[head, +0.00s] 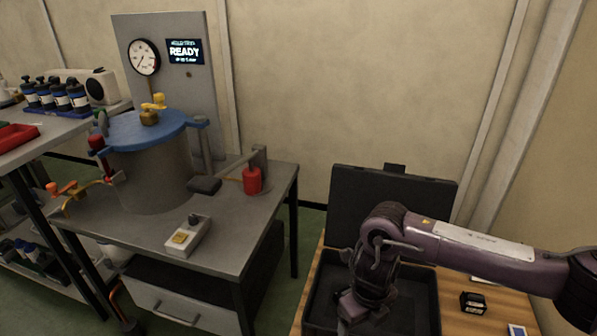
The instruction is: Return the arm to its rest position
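My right arm comes in from the right edge, and its wrist bends down over an open black case (432,290). My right gripper (350,308) points down at the left side of the case, low in the head view. Its fingertips are dark and small, so I cannot tell whether they are apart or hold anything. My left arm and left gripper are out of view. A sealed grey cylinder with a blue lid (150,130) stands on a grey metal table (235,250) at the left.
A panel (205,85) with a gauge (144,57) and a screen reading READY (185,52) stands behind the cylinder. A small control box (188,238) sits on the table's front. The case's raised lid (390,195) stands behind my wrist. Dark bottles (58,95) stand at far left.

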